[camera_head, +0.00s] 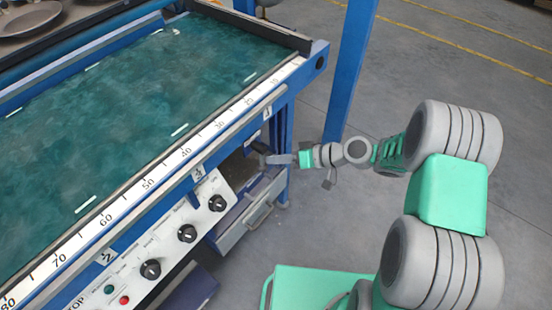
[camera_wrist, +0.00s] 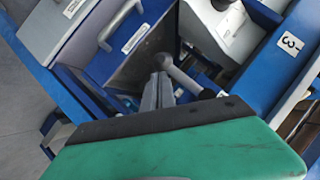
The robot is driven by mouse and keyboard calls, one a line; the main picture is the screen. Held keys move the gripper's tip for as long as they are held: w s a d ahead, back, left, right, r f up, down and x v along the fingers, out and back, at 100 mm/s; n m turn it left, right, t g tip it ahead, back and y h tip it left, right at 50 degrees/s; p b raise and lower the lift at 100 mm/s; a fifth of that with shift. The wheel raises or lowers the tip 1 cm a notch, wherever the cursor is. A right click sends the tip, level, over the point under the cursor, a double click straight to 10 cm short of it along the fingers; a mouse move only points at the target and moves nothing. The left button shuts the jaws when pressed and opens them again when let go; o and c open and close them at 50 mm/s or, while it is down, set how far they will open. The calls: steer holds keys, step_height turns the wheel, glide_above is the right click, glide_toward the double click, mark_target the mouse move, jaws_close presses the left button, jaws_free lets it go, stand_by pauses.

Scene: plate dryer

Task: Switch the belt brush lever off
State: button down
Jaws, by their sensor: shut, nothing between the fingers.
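In the wrist view a grey lever with a rounded knob (camera_wrist: 163,61) and a rod slants down to the right beneath the blue frame. I take it for the belt brush lever, but no label on it is readable. My gripper (camera_wrist: 158,88) is shut and empty, its fingers right beside the lever's knob; I cannot tell whether they touch. In the head view my gripper (camera_head: 272,158) reaches in from the right under the table's front edge, near the right end. The lever is hard to make out there, and its base is hidden.
The blue-framed table (camera_head: 308,65) has a ruler strip along its front edge. A white control panel (camera_head: 168,250) with several black knobs is left of my gripper. A drawer (camera_head: 240,228) with a handle is below. A blue post (camera_head: 350,70) stands behind; open floor lies right.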

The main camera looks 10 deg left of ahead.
steer(key=w+d, duration=0.3)
steer(key=d, duration=0.9)
steer(key=shift+w+d, duration=0.2)
steer(key=shift+d, duration=0.1)
steer(key=s+d+r+m+h+p, duration=0.15)
steer(key=r+h+p, duration=0.25)
steer(key=r+p, duration=0.5)
steer(key=s+d+r+m+h+p, duration=0.1)
steer(key=s+r+h+p, duration=0.4)
steer(key=r, duration=0.8)
steer(key=s+d+r+m+h+p, duration=0.1)
steer(key=s+d+r+m+p, duration=0.1)
steer(key=r, duration=0.4)
steer(key=s+d+r+m+t+h+p, duration=0.1)
steer(key=s+d+r+m+h+p, duration=0.1)
steer(key=s+d+r+p, duration=0.3)
steer(key=shift+s+r+m+h+p, duration=0.3)
steer(key=shift+s+r+m+p, duration=0.35)
steer(key=shift+s, duration=0.5)
